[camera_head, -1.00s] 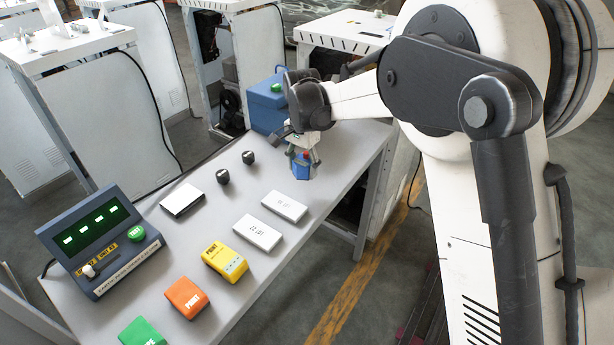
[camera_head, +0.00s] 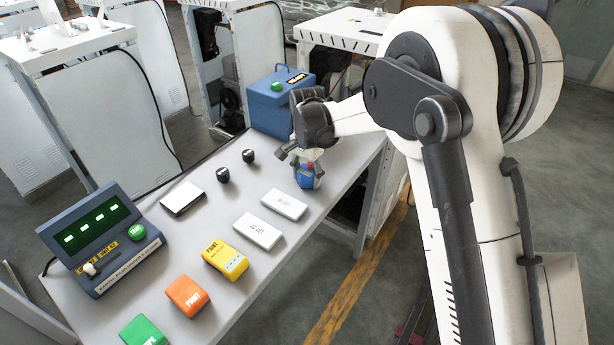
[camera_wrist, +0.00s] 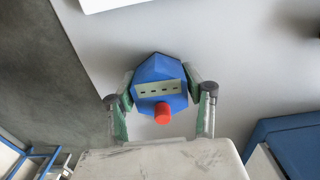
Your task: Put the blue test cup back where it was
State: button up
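The blue test cup (camera_head: 307,178) is near the far right edge of the grey table, in front of the blue box. In the wrist view the cup (camera_wrist: 159,82) is a faceted blue body with a pale slotted panel and a red knob. My gripper (camera_head: 305,168) is over it from above, with its fingers (camera_wrist: 158,75) closed in on both sides of the cup. The fingertips seem to touch its sides. The cup's underside is hidden, so I cannot tell whether it rests on the table.
The blue box (camera_head: 280,104) with a green button stands just behind my gripper. Two white labelled blocks (camera_head: 257,231) (camera_head: 284,204), two black knobs (camera_head: 248,156), a white plate (camera_head: 182,198), a yellow block (camera_head: 225,262), an orange block (camera_head: 185,298), a green block (camera_head: 143,331) and a control console (camera_head: 100,240) occupy the table.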

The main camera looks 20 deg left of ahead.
aim_at(308, 171)
jog(key=o, duration=0.3)
jog(key=shift+o, duration=0.2)
jog(key=shift+r, duration=0.15)
notch_tip(308, 171, up, 12)
jog(key=shift+d+r, duration=0.1)
jog(key=shift+r, duration=0.05)
